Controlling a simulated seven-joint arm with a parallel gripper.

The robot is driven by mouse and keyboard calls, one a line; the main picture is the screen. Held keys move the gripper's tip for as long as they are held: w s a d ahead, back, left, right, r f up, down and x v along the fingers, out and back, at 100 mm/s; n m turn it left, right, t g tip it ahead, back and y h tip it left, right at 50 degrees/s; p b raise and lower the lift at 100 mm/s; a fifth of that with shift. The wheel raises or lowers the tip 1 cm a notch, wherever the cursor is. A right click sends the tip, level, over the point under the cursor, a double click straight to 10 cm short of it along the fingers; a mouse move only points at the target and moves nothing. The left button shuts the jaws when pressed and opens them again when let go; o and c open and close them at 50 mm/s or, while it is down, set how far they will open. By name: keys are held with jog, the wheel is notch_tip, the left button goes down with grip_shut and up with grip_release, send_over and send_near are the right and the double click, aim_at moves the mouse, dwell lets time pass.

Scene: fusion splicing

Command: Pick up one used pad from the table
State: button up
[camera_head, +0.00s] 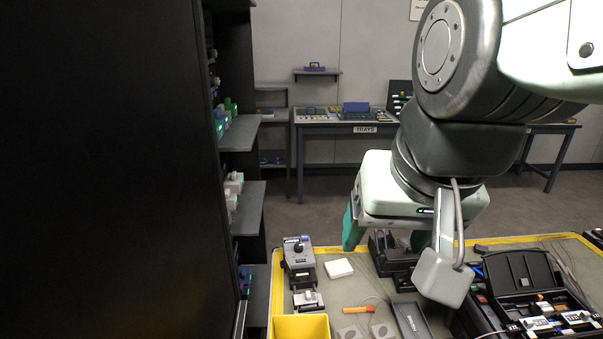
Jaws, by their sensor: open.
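Two flat greyish squares, which look like the used pads, lie near the table's front edge: a left pad (350,332) and a right pad (383,329), which shows a darker round mark. Both are partly cut off by the picture's bottom edge. A thicker white square (339,268), perhaps a clean pad stack, lies farther back. My gripper (385,241) is above the far part of the table, behind the pads in the picture. Its green fingers are apart; the right one is partly hidden by my wrist part. I see no pad between them.
A yellow bin (300,328) stands left of the pads, with a grey device (299,262) behind it. An orange-tipped tool (358,309) and a dark slab (411,321) lie close to the pads. A black splicer case (520,285) stands open at right. Thin fibres cross the table.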

jog(key=w+f+m+g, duration=0.2)
jog(key=w+f+m, duration=0.2)
jog(key=w+f, duration=0.3)
jog(key=m+g+y, duration=0.1)
jog(key=m+g, duration=0.2)
jog(key=m, duration=0.5)
send_over(351, 334)
notch_tip(351, 334, down, 19)
jog(key=f, duration=0.3)
jog(key=f+m, duration=0.1)
jog(key=f, duration=0.3)
jog(key=d+f+m, duration=0.1)
jog(key=f, duration=0.2)
jog(key=shift+w+f, duration=0.15)
jog(key=shift+f, duration=0.2)
jog(key=f, duration=0.6)
jog(key=shift+a+f, duration=0.2)
jog(key=shift+a, duration=0.15)
jog(key=c, duration=1.1)
